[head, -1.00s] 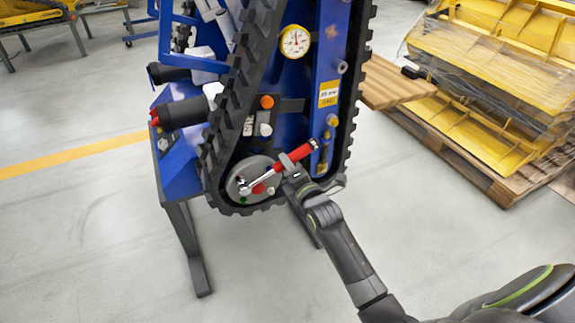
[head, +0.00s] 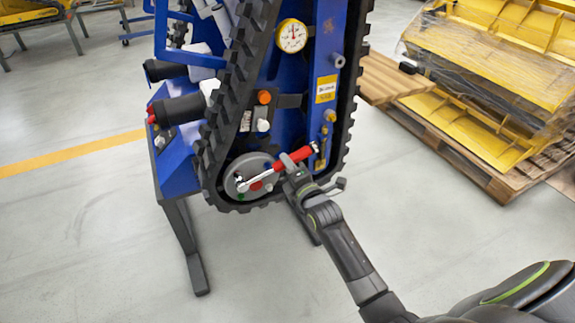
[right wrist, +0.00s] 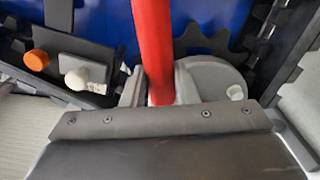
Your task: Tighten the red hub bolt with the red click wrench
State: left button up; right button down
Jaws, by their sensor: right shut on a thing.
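The red click wrench (head: 296,159) lies slanted across the round grey hub (head: 237,172) at the foot of the blue tracked carrier. Its silver head is at the hub's left side; what lies under it is hidden. A red bolt head (head: 257,186) shows just below the wrench shaft, apart from the wrench head as far as I can tell. A small green mark is lower on the hub. My right gripper (head: 289,166) is shut on the red handle. In the right wrist view the handle (right wrist: 152,45) stands between the fingers. My left gripper is not in view.
The black track (head: 208,155) runs around the hub. A dial gauge (head: 291,35), an orange knob (head: 264,97) and a white knob (head: 263,125) sit above it. Pallets with yellow parts (head: 490,60) stand at the right. The floor in front is clear.

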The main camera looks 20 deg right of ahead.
jog(key=shift+f+m, duration=0.3)
jog(key=shift+f, duration=0.1)
jog(key=shift+d+f, duration=0.1)
jog(key=shift+f, duration=0.1)
jog(key=shift+r, duration=0.3)
jog(key=shift+s, duration=0.1)
jog(key=shift+s+r, duration=0.2)
jog(key=shift+s, duration=1.5)
jog(key=shift+s+b, duration=0.3)
jog(key=shift+s, duration=1.7)
